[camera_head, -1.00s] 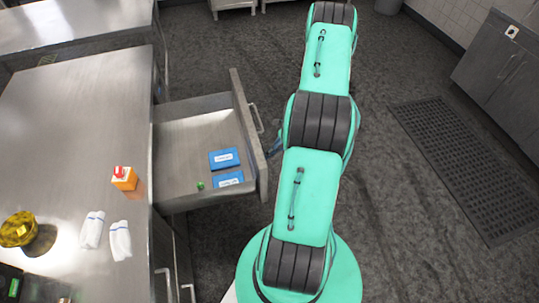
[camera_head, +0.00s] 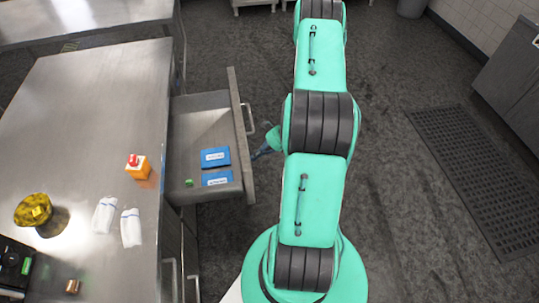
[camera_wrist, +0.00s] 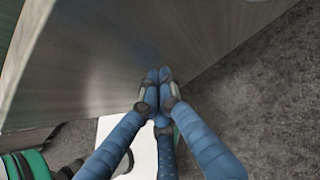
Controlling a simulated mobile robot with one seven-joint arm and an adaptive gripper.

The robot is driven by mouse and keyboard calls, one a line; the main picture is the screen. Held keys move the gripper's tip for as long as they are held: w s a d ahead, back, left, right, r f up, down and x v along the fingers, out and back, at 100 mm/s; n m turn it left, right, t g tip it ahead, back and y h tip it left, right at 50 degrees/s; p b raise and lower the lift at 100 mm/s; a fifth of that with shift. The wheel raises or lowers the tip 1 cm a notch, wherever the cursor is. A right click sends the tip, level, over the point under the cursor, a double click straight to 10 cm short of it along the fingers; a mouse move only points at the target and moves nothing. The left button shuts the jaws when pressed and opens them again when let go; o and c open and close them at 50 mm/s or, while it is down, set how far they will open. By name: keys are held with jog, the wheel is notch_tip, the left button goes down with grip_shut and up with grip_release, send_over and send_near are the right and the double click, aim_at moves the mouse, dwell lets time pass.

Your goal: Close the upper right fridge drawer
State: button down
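The open fridge drawer (camera_head: 200,107) juts out from the right side of the steel counter, with blue packets (camera_head: 216,158) and a small green item (camera_head: 189,183) inside. Its front panel (camera_head: 240,135) carries a handle (camera_head: 249,118) on the outer face. My gripper (camera_head: 262,153) is just right of the front panel, partly hidden behind my arm. In the wrist view my gripper (camera_wrist: 158,74) has its blue fingers together, with nothing seen between them. The fingertips are at or very near the metal front panel (camera_wrist: 130,50); contact is hard to tell.
The steel counter (camera_head: 90,110) holds an orange box (camera_head: 138,167), white cloths (camera_head: 131,227) and a yellow bowl (camera_head: 33,210). Below the drawer are more handles (camera_head: 169,280). The floor to the right is clear, with a dark mat (camera_head: 475,170).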

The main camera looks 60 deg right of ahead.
jog(key=w+a+b, duration=0.4)
jog(key=w+a, duration=2.2)
jog(key=shift+w+a, duration=0.1)
jog(key=s+d+f+p+v, duration=0.1)
jog(key=f+p+v, duration=0.1)
jog(key=v, duration=1.1)
jog(key=shift+s+d, duration=0.25)
jog(key=shift+s, duration=0.05)
